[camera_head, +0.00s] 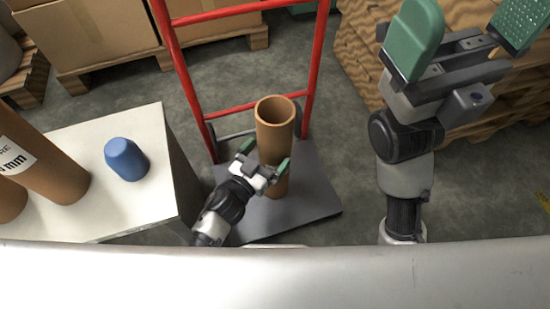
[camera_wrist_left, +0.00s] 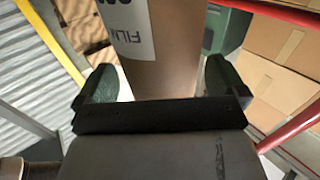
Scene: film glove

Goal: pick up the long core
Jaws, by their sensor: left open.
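The long core (camera_head: 275,125), a brown cardboard tube with an open top, stands upright on the grey plate of a red hand truck. My left gripper (camera_head: 265,156) is open at its side, with one green-padded finger on either side of the tube. In the left wrist view the tube (camera_wrist_left: 175,70) with a white label stands between the open fingers (camera_wrist_left: 158,78), with a gap visible beside the left finger; contact on the right is unclear. My right gripper (camera_head: 468,35) is open, empty and raised at the upper right, far from the core.
The red hand truck frame (camera_head: 312,75) rises behind the core, above its grey plate (camera_head: 310,205). A white-topped table (camera_head: 140,205) at left bears a blue object (camera_head: 126,159) and brown tubes (camera_head: 45,165). Cartons (camera_head: 90,30) on pallets stand behind; stacked brown material (camera_head: 365,50) stands at right.

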